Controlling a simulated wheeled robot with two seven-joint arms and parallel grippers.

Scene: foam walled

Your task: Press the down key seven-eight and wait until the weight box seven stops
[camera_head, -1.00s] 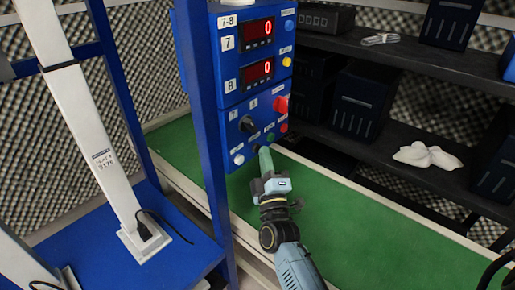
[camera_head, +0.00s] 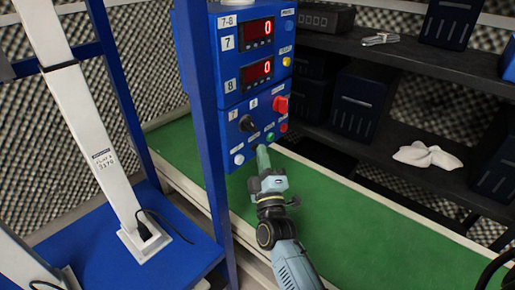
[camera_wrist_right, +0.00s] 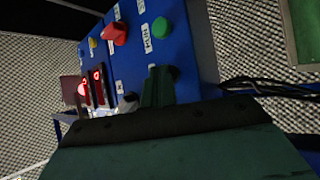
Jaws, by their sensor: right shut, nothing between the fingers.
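The blue control panel (camera_head: 240,100) labelled 7-8 stands upright in the head view, with red displays for 7 (camera_head: 258,31) and 8 (camera_head: 257,72), each reading 0. A green button (camera_head: 270,137) sits low on the panel; it also shows in the wrist view (camera_wrist_right: 160,27). A dark key (camera_wrist_right: 173,72) shows beside the fingertips in the wrist view. My right gripper (camera_head: 263,150) is shut and empty, its tips at the panel's lower face, just below the green button. I cannot tell whether they touch a key. I cannot make out weight box seven. My left gripper is out of view.
A black knob (camera_head: 247,123), a red switch (camera_head: 280,105) and a white button (camera_head: 239,159) are close to the gripper. A blue frame post (camera_head: 203,120) stands left of the panel. Dark shelves (camera_head: 400,65) are at the right. The green surface (camera_head: 350,220) is clear.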

